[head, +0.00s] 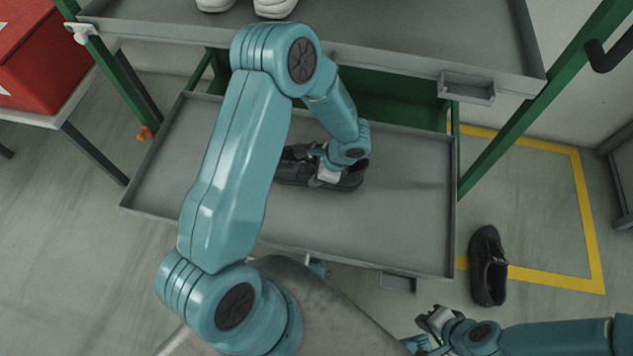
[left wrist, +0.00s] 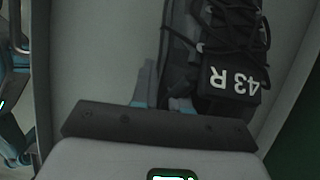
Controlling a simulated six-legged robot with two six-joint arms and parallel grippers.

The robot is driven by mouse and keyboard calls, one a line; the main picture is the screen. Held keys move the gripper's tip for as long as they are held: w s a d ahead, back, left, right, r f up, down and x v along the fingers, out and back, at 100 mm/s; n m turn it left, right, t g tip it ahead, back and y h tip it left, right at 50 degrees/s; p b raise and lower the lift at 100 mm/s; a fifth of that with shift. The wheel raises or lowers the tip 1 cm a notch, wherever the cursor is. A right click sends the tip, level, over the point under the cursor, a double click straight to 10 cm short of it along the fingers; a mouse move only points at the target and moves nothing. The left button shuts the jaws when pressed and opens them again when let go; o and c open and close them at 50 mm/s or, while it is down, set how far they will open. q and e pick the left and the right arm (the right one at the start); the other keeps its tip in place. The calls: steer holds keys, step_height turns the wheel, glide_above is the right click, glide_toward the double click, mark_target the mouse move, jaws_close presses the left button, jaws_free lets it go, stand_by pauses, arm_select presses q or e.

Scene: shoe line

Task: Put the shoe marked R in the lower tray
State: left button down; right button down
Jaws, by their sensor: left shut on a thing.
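A black shoe (head: 346,181) with dark laces lies lengthwise in the lower tray (head: 400,222), seemingly on its floor. In the left wrist view the shoe (left wrist: 215,25) carries a black tag (left wrist: 232,80) reading "43 R". My left gripper (head: 318,160) is shut on the shoe's upper edge; its arm hides part of the tray. The fingers (left wrist: 163,95) show at the shoe's side in the left wrist view. A second black shoe (head: 488,265) stands on the floor right of the tray; I see no mark on it. My right gripper (head: 430,328) is near that shoe, apart from it; its jaw state is unclear.
The upper tray (head: 420,45) overhangs the lower one and holds white shoes (head: 275,6). Green rack posts (head: 535,110) stand on both sides. A red box (head: 45,60) sits at the upper left. Yellow tape (head: 580,190) marks the floor. The lower tray's right part is clear.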

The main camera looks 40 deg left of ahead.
arm_select(q)
step_height(320, 180, down, 3)
steer(key=shift+b, duration=0.35)
steer(key=shift+r, duration=0.15)
steer(key=shift+f, duration=0.25)
steer(key=c, duration=1.1)
jaws_free()
steer(key=shift+r, duration=0.1)
steer(key=shift+r, duration=0.1)
